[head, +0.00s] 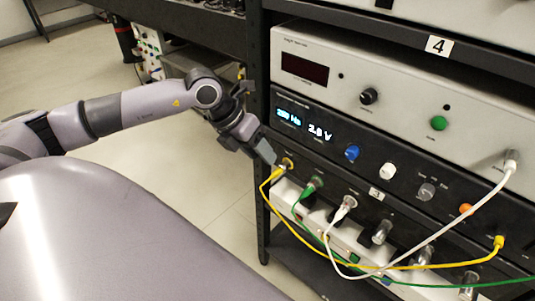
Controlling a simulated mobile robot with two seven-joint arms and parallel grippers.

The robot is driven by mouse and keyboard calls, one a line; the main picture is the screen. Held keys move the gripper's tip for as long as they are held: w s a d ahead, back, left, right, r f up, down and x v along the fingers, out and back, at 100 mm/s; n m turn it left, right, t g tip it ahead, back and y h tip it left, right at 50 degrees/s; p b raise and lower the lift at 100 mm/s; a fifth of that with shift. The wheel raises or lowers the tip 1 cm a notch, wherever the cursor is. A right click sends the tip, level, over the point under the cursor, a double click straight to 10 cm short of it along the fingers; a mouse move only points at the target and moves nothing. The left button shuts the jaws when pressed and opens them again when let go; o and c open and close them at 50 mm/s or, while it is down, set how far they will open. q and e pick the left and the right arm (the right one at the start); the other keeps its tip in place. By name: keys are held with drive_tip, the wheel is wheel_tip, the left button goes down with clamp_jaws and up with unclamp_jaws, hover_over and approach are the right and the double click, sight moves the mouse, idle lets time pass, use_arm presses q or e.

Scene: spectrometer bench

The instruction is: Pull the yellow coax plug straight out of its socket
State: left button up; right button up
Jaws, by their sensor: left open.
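The yellow coax plug (280,171) sits in a socket at the left end of the black instrument's lower front, with its yellow cable (300,238) hanging down in a loop. The cable's other yellow end (498,243) is at a connector on the right. My left gripper (271,157) is right at the left plug, its fingers beside and above it. The gripper is open; whether the fingers straddle the plug or touch it I cannot tell. My right gripper is not in view.
A green plug (315,183) and a white plug (348,203) sit close to the right of the yellow one. Their cables cross the yellow cable below. A white cable (450,225) runs to the upper instrument (400,75). The rack's black post (258,90) stands just left of the panel.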

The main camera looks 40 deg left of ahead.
sight(280, 170)
use_arm(q)
drive_tip(key=shift+a+x, duration=0.2)
drive_tip(key=shift+x, duration=3.3)
clamp_jaws()
